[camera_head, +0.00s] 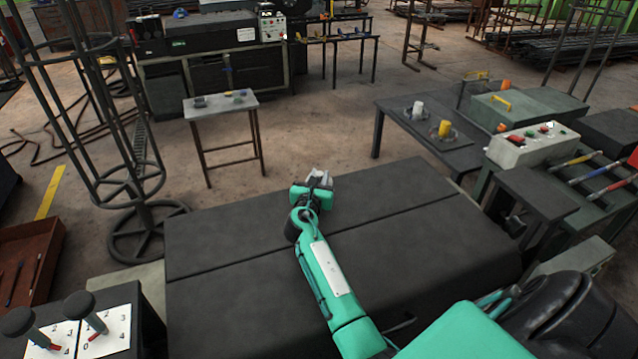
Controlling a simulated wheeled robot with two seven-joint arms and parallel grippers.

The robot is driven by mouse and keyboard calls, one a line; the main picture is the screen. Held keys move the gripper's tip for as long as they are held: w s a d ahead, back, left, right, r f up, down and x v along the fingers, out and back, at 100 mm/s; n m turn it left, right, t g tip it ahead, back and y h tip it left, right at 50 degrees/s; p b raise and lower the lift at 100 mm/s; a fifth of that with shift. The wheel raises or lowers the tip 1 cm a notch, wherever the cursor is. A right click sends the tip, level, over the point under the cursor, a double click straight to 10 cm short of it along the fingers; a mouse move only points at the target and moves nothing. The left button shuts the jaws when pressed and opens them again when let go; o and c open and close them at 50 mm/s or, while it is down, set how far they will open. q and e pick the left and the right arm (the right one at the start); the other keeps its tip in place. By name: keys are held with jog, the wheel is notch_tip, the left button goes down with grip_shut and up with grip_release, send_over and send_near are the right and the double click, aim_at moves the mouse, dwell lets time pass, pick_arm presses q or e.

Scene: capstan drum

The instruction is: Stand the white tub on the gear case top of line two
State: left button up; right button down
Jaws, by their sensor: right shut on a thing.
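My right gripper (319,180) is at the end of the teal arm, above the dark flat top in the middle. It is shut on a small pale thing, mostly hidden by the gripper; it may be the white tub, but I cannot tell for sure. My left gripper is not in view. The broad dark top (400,235) below has a seam running across it and is bare. I cannot tell which surface is the gear case top of line two.
A dark table (395,110) at the right bears a white cylinder (417,109) and a yellow cylinder (444,128). A control box (530,146) stands right of it. A small table (220,104) stands behind. A wire cage stand (100,130) and levers (82,306) are at the left.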

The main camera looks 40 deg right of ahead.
jog(key=shift+f, duration=0.8)
jog(key=shift+f, duration=0.15)
jog(key=c, duration=1.2)
grip_release()
jog(key=shift+c, duration=0.2)
